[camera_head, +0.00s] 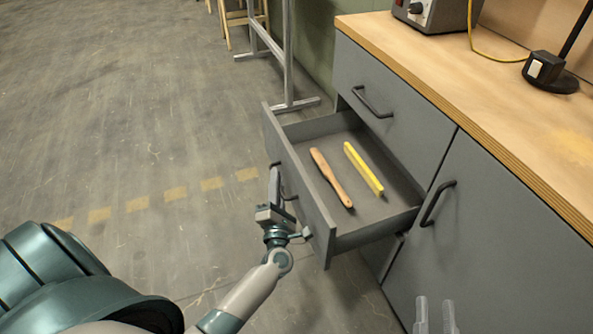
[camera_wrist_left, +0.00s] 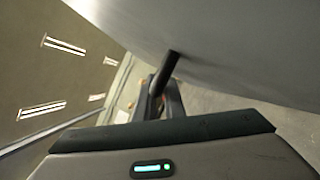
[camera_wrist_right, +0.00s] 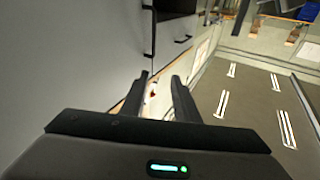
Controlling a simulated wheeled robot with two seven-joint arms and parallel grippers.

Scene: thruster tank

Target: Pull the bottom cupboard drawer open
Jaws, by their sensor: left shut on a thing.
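A grey drawer (camera_head: 300,190) below the top drawer stands pulled well out of the cupboard. A wooden-handled tool (camera_head: 331,178) and a yellow bar (camera_head: 363,168) lie in it. My left gripper (camera_head: 275,187) is at the drawer's front, shut on its dark handle (camera_head: 288,195). The handle (camera_wrist_left: 171,68) also shows between the fingers in the left wrist view. My right gripper (camera_head: 436,316) is at the bottom edge of the head view, in front of the cupboard door. In the right wrist view its fingers (camera_wrist_right: 157,95) are apart and empty.
The top drawer (camera_head: 400,105) and the cupboard door (camera_head: 480,230) with its handle (camera_head: 437,203) are shut. The wooden worktop (camera_head: 480,75) carries a grey device (camera_head: 435,14) and a black lamp base (camera_head: 550,75). A metal stand (camera_head: 290,60) is behind the drawer. The floor at left is clear.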

